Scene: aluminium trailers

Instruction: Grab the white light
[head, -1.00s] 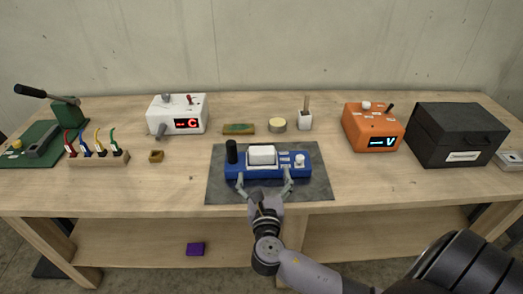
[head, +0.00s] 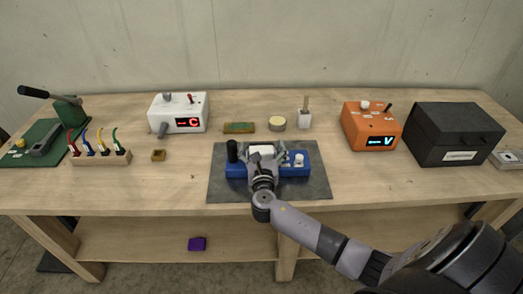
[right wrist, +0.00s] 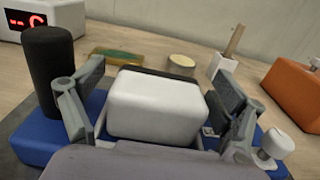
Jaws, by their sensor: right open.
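The white light (right wrist: 157,105) is a rounded white block on the blue base (head: 300,168), between a black cylinder (head: 232,151) and a small white knob (head: 299,160). The blue base lies on a dark grey mat (head: 222,192). My right gripper (head: 264,155) is open at the blue base and partly covers the white light in the head view. In the right wrist view its two fingers stand on either side of the white light, with a gap on each side. My left gripper is not in view.
A white box with a red display (head: 178,113) stands back left, an orange box (head: 372,127) back right, beside a black case (head: 454,133). A round tin (head: 277,124) and a brush holder (head: 304,118) stand behind the blue base. Bare wood lies on both sides of the mat.

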